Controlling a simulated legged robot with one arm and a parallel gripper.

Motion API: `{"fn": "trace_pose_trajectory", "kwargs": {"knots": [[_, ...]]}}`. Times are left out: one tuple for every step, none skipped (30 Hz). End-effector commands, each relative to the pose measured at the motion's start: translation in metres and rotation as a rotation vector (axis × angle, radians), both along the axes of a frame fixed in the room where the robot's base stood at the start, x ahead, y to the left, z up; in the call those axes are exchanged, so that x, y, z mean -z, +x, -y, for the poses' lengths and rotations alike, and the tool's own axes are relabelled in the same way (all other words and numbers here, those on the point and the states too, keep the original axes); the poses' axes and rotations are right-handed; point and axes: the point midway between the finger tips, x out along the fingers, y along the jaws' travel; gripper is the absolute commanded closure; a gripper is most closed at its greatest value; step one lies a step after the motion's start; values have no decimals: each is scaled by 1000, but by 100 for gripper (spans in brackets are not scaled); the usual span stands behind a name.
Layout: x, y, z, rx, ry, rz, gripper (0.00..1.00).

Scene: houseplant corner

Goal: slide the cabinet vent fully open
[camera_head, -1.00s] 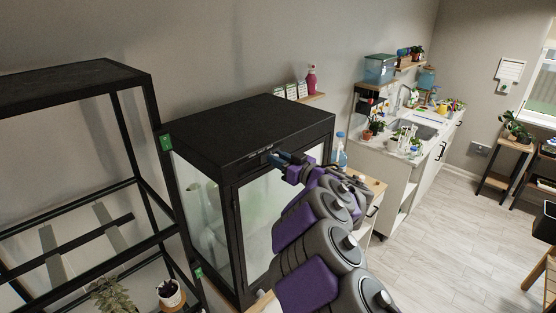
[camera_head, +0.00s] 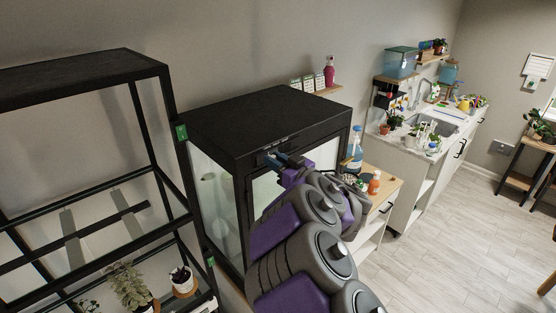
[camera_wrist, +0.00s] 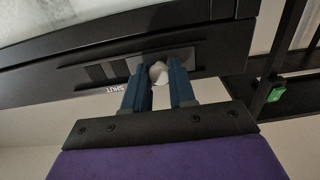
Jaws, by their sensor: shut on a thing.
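The cabinet (camera_head: 262,118) is a black-framed glass case with a dark top. Its vent (camera_wrist: 105,71) is a dark strip set in the frame along the top front edge, with slot-like marks and the word SHUT beside it in the wrist view. A small pale knob (camera_wrist: 158,72) sits on the strip. My gripper (camera_wrist: 160,84) has its two blue fingers on either side of the knob and is shut on it. In the head view my gripper (camera_head: 274,160) reaches the cabinet's upper front edge. I cannot tell how far open the vent is.
A black open shelf frame (camera_head: 150,120) stands left of the cabinet, with potted plants (camera_head: 130,287) low down. A wooden-topped side unit (camera_head: 385,190) with bottles stands to the right, before a sink counter (camera_head: 415,146). The floor (camera_head: 440,240) at right is clear.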

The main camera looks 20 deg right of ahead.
Motion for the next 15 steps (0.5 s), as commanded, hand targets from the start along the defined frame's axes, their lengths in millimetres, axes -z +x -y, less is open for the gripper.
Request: {"fn": "trace_pose_trajectory", "kwargs": {"knots": [[6,-1,2,4,-2,-13,100],[6,-1,1,4,-2,-13,100],[6,-1,1,4,-2,-14,74],[6,-1,1,4,-2,-13,71],[6,-1,1,4,-2,-13,68],[5,-1,1,3,-2,-12,64],[5,-1,1,4,-2,-11,62],[5,-1,2,3,-1,-10,59],[5,0,2,3,-2,-10,55],[5,1,2,3,-1,-9,52],[4,1,2,3,-1,-9,50],[4,1,2,3,-1,-9,50],[4,2,2,3,-1,-9,50],[4,2,2,3,-1,-8,50],[4,2,2,3,-1,-8,50]]}}
